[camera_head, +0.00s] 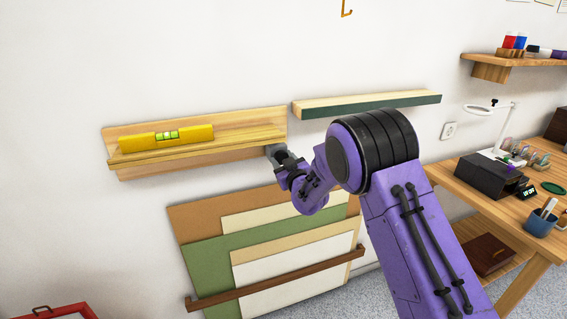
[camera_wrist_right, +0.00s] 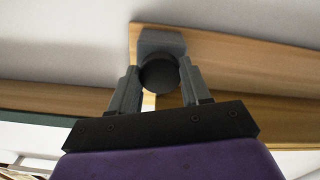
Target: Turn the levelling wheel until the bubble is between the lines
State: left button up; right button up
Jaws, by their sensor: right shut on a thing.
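The yellow spirit level (camera_head: 168,137) lies on a wooden ledge (camera_head: 240,131) on the wall, in the head view. Its green vial (camera_head: 167,135) is near its middle; the bubble is too small to place surely against the lines. The ledge tilts up to the right in the picture. My right gripper (camera_head: 277,152) is at the ledge's right end. In the right wrist view its two fingers are shut on the dark round levelling wheel (camera_wrist_right: 159,74), one on each side, below a grey block (camera_wrist_right: 160,42). My left gripper is not in view.
A second ledge with a dark green front (camera_head: 370,106) is to the right, above my right arm. Boards (camera_head: 215,240) lean below behind a brown rail (camera_head: 275,279). A wooden desk (camera_head: 475,194) with tools stands at right.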

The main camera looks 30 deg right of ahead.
dwell(0.4)
jog(key=o, duration=1.1)
jog(key=shift+d, duration=0.1)
jog(key=shift+c, duration=0.2)
jog(key=b+v, duration=0.2)
jog(key=v, duration=0.8)
jog(key=shift+s, duration=0.25)
